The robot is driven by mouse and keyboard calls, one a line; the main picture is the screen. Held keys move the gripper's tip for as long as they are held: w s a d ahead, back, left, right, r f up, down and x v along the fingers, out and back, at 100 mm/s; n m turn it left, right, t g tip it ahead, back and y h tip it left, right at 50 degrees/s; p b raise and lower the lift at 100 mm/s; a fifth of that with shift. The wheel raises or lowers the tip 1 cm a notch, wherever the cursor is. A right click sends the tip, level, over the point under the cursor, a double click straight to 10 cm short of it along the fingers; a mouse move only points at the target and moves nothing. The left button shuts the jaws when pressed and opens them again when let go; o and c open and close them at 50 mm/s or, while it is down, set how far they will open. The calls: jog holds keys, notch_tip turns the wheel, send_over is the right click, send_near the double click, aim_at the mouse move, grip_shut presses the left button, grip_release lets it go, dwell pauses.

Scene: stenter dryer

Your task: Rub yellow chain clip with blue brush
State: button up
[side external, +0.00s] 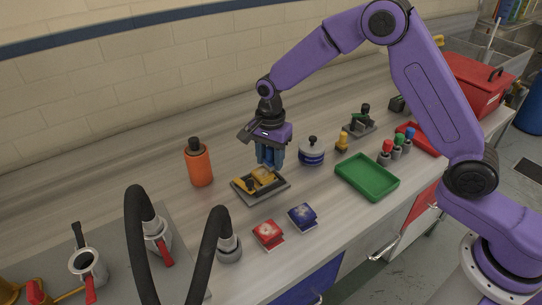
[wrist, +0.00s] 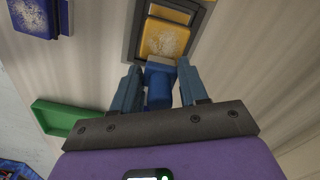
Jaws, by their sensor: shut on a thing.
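The yellow chain clip (side external: 262,174) sits on a dark grey plate (side external: 275,193) on the counter. In the wrist view the clip (wrist: 163,40) shows a pale, speckled patch on its top face. My gripper (side external: 270,157) points down just above the clip. In the wrist view its fingers (wrist: 158,92) are shut on the blue brush (wrist: 158,78), which lies between them. The brush's end is at the clip's near edge in that view; I cannot tell whether they touch. The side view hides most of the brush behind the fingers.
An orange bottle (side external: 199,165) stands left of the plate. A blue-and-white round pot (side external: 312,153) and a green tray (side external: 367,178) are to the right. Red (side external: 268,234) and blue (side external: 302,216) speckled blocks lie in front. Black hoses (side external: 137,235) rise in the foreground.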

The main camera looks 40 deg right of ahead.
jog(key=shift+a+f, duration=0.1)
jog(key=shift+a, duration=2.65)
notch_tip(320, 180, up, 6)
jog(key=shift+r, duration=1.55)
